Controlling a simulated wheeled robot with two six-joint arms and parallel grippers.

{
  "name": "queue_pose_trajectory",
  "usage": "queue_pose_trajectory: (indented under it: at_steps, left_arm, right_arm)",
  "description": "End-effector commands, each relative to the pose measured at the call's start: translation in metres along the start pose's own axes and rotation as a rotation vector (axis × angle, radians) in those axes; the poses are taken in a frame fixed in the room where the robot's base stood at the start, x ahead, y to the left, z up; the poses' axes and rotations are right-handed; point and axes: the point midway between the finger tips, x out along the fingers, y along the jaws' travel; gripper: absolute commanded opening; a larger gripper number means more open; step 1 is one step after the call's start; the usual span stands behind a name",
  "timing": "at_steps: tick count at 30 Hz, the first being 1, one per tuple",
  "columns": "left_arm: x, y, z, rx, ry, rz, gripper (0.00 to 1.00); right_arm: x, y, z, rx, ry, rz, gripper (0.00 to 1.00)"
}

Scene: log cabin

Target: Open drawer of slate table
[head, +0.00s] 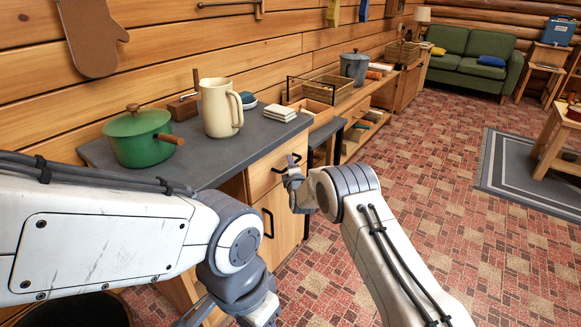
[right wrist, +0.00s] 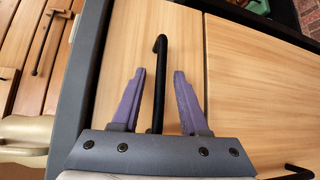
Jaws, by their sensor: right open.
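The slate table (head: 207,158) has a dark grey top and pale wooden fronts. Its drawer front (head: 262,178) lies just under the top and looks flush; a black bar handle (right wrist: 160,60) is on it. My right gripper (head: 292,172) is at the drawer front. In the right wrist view its purple fingers (right wrist: 159,72) are open, one on each side of the handle, with a gap to the bar on both sides. My left gripper (head: 232,308) hangs low at the bottom edge of the head view, partly cut off, away from the drawer.
A green pot (head: 138,138), a cream pitcher (head: 219,108) and white coasters (head: 280,113) stand on the top. A door with a black handle (head: 268,223) is below the drawer. The tiled floor (head: 420,170) to the right is clear.

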Motion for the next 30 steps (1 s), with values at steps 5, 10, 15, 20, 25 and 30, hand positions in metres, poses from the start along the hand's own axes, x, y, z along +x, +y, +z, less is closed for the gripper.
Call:
queue_pose_trajectory:
  at_steps: [5,10,15,20,25,30]
  left_arm:
    - [-0.0001,0.0000,0.0000,0.000,0.000,0.000,0.50]
    - [-0.0001,0.0000,0.0000,0.000,0.000,0.000,0.50]
    - [-0.0001,0.0000,0.0000,0.000,0.000,0.000,0.50]
    - [-0.0001,0.0000,0.0000,0.000,0.000,0.000,0.50]
    - [-0.0001,0.0000,0.0000,0.000,0.000,0.000,0.50]
    - [-0.0001,0.0000,0.0000,0.000,0.000,0.000,0.50]
  right_arm:
    - [-0.0002,-0.0002,0.0002,0.000,0.000,0.000,0.10]
    - [-0.0003,-0.0003,0.0004,0.000,0.000,0.000,0.00]
    - [-0.0004,-0.0003,0.0006,0.000,0.000,-0.001,0.00]
    - [-0.0004,-0.0003,0.0007,0.000,-0.001,-0.001,0.00]
    - [-0.0004,-0.0004,0.0007,0.000,-0.001,-0.001,0.00]
    - [-0.0004,-0.0004,0.0007,0.000,-0.001,-0.001,0.00]
